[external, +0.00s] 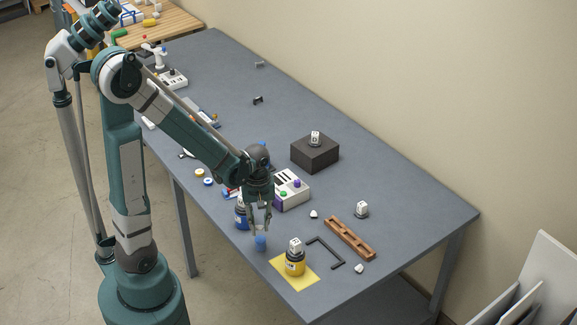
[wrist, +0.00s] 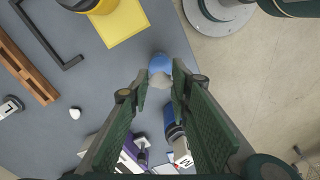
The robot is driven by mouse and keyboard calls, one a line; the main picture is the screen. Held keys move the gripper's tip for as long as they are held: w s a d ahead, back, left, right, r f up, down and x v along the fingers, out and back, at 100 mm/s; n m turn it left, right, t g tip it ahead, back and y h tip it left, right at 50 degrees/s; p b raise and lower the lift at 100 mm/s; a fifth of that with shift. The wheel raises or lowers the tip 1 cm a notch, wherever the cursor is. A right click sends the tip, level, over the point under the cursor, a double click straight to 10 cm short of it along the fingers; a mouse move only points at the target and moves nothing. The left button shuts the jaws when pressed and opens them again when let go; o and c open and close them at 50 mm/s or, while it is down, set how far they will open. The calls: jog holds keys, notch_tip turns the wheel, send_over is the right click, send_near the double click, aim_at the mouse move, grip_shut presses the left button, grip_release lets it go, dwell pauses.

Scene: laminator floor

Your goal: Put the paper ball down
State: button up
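My gripper (external: 261,230) hangs low over the near end of the grey table. In the wrist view its two green fingers (wrist: 159,88) close in on a small pale lump (wrist: 160,80), which looks like the paper ball; its sides are partly hidden by the fingertips. A small blue round object (external: 261,243) is directly below the fingertips, and it shows just beyond the pale lump in the wrist view (wrist: 160,63). I cannot tell whether the lump touches it. Two other small white lumps lie on the table, one near the box (external: 314,214) and one near the front edge (external: 359,268).
A yellow bottle (external: 295,264) stands on a yellow sheet (external: 311,277) close by on the right. A blue bottle (external: 241,217) stands left of my gripper. A black bracket (external: 330,249), a wooden rack (external: 350,238) and a white box (external: 292,189) are around it. The table edge is near.

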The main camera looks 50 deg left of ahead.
aim_at(260, 239)
jog(key=shift+f, duration=0.1)
jog(key=shift+f+b, duration=0.35)
jog(key=shift+f, duration=1.6)
jog(key=shift+f, duration=0.15)
jog(key=o, duration=0.6)
jog(key=shift+r+p, duration=0.95)
jog(key=shift+r, duration=5.2)
jog(key=shift+r, duration=0.1)
